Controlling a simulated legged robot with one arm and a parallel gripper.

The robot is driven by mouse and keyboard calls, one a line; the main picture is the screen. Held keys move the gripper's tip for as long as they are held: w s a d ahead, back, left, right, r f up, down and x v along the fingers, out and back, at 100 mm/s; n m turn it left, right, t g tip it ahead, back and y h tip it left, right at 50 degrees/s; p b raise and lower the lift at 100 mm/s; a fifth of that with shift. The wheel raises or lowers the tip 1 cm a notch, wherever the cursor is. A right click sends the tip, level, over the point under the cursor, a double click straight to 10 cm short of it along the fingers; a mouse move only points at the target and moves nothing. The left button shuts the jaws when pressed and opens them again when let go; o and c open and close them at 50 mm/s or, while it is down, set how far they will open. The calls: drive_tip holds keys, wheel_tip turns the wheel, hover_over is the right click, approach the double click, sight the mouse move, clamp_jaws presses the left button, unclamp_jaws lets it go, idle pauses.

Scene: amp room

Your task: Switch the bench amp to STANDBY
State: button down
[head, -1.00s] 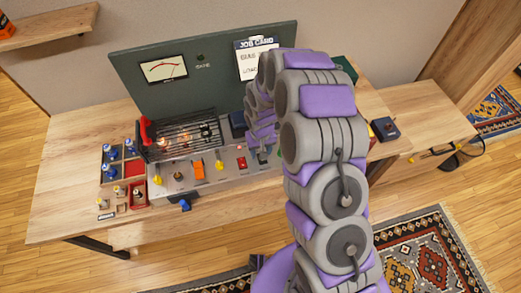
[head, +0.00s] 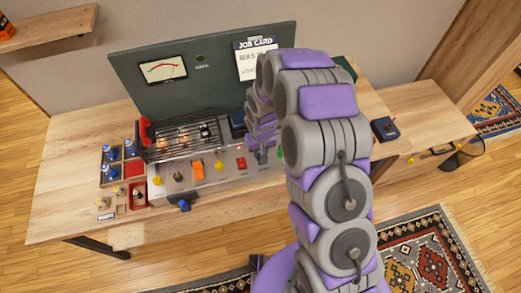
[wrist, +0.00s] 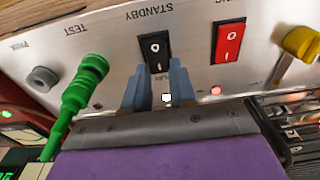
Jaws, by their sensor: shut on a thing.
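The bench amp (head: 215,184) stands on the wooden bench, its metal front panel lined with switches and knobs. In the wrist view, a black rocker switch (wrist: 154,47) sits beside the word STANDBY on that panel (wrist: 108,40). My gripper (wrist: 157,72) has its two blue-grey fingers on either side of the rocker's near end, shut on it. A small white light (wrist: 167,98) shows between the fingers. In the head view, my gripper (head: 262,156) is at the right part of the panel, and the black rocker cannot be made out there.
A red rocker (wrist: 228,42) with a lit red lamp (wrist: 216,91) is right of the black one in the wrist view. A wire cage (head: 185,135) covers glowing tubes.

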sight(263, 167)
drive_tip(key=shift+s+d+t+y, duration=0.1)
drive_tip(key=shift+s+t+y, duration=0.25)
drive_tip(key=shift+t, duration=0.45)
drive_tip(key=shift+r, duration=0.1)
drive_tip(key=c, duration=0.9)
unclamp_jaws()
drive_tip(key=shift+s+a+p+v, duration=0.15)
drive_tip(key=shift+p+v, duration=0.4)
drive_tip(key=shift+v, duration=3.75)
drive_tip(key=shift+s+a+p+v, duration=0.1)
drive_tip(key=shift+p+v, duration=0.45)
drive_tip(key=shift+v, duration=3.75)
